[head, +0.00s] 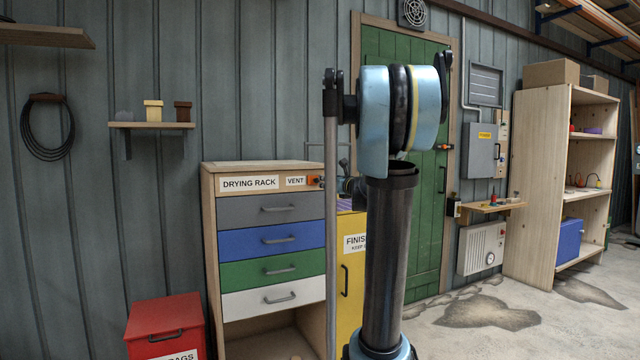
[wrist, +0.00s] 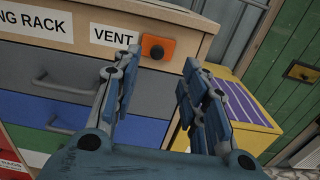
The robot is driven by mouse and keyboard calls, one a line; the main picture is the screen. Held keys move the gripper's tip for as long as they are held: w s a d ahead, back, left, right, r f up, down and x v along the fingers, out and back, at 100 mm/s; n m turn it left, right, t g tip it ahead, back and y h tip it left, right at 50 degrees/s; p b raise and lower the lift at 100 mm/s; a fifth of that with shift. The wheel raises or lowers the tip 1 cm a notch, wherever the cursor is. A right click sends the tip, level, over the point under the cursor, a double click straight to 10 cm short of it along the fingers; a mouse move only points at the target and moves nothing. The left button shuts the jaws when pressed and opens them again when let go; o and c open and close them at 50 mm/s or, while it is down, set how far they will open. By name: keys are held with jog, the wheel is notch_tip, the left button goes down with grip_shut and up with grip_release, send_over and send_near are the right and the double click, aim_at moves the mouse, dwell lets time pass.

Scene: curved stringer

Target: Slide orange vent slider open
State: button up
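The orange vent slider (wrist: 157,47), a small orange plate with a dark round knob, sits on the top front rail of the drying rack (wrist: 183,17), right of the VENT label (wrist: 114,36). In the head view the slider (head: 313,180) shows small at the rack's upper right, beside my gripper (head: 340,184). In the wrist view my gripper (wrist: 160,82) is open and empty. Its two blue fingers are spread, with the slider beyond them, nearer the left finger. I see no clear contact, though the head view is too small to tell the gap.
Grey (head: 272,209), blue, green and white drawers with handles lie below the rail. A yellow cabinet (head: 350,290) stands right of the rack, close to my gripper. A red bin (head: 165,325) stands at the front left. Open floor (head: 480,330) lies to the right.

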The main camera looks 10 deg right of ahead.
aim_at(315, 180)
jog(key=x, duration=1)
jog(key=shift+w+f, duration=0.1)
